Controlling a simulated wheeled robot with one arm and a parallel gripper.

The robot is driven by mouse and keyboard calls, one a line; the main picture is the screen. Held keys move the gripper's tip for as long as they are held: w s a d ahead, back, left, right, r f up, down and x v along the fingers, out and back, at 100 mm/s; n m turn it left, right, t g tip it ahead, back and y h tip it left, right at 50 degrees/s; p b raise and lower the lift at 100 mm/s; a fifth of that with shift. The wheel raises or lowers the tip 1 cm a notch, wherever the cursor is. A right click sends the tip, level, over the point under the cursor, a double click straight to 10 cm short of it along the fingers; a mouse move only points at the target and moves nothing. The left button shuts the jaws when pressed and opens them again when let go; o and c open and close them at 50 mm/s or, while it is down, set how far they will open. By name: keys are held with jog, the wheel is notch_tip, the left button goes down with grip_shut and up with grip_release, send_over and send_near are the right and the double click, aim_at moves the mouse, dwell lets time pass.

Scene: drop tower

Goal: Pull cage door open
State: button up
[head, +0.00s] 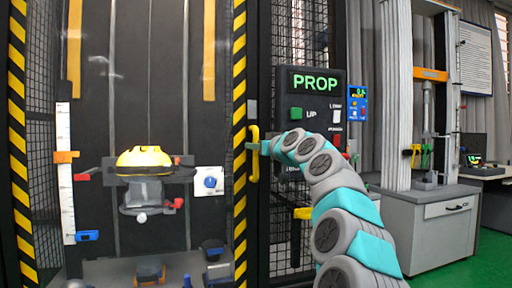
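The cage door has upright frame posts with yellow and black hazard stripes (239,210) and a clear view through to the drop tower inside. Its upright yellow handle (253,168) is beside the right striped post. My arm reaches in from the lower right. My gripper (256,146) is at the upper half of the handle and overlaps it in the picture. The fingers are small and partly hidden, so I cannot tell whether they are closed on the handle. The door looks closed, in line with the cage front.
Inside the cage are a yellow-topped drop carriage (145,157) and a white scale (65,170). A black control panel (312,108) with a green "PROP" display is right of the door. A grey test-machine cabinet (430,236) stands farther right on green floor (462,272).

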grip_shut()
dwell(1.0)
